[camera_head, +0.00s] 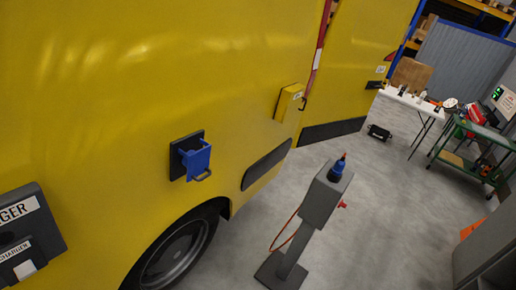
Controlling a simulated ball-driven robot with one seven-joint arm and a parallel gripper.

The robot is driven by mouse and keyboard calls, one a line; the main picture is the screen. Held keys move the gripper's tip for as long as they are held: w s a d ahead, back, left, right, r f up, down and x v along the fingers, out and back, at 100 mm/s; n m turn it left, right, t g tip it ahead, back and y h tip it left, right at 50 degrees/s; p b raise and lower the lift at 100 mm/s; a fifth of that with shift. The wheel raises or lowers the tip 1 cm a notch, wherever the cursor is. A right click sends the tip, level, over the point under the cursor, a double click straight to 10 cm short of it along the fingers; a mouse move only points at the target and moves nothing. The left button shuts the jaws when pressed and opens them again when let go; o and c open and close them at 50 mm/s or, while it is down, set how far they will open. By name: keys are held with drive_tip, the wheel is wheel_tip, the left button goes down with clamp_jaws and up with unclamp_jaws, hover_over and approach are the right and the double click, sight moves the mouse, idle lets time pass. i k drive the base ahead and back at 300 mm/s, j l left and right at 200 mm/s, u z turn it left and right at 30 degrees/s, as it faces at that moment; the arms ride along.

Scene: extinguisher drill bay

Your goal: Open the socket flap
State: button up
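A blue socket flap (196,159) with a small loop handle at its lower edge sits on a dark mounting plate (176,163) on the side of a yellow van. It sticks out a little from the plate. I cannot tell for sure whether it is shut or partly open, and no socket inside it shows. My gripper is not in view.
The yellow van side (110,90) fills the left, above a wheel (176,256). A grey post (318,200) holding a blue and red plug (338,168) stands on open floor. A charger box (30,235) is at lower left. A white table (412,102) and green cart (474,143) stand behind.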

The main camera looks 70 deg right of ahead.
sight(198, 161)
drive_tip(key=z, duration=1.4)
drive_tip(key=i+l+u, duration=0.45)
drive_tip(key=i+l, duration=0.45)
drive_tip(key=l, duration=0.15)
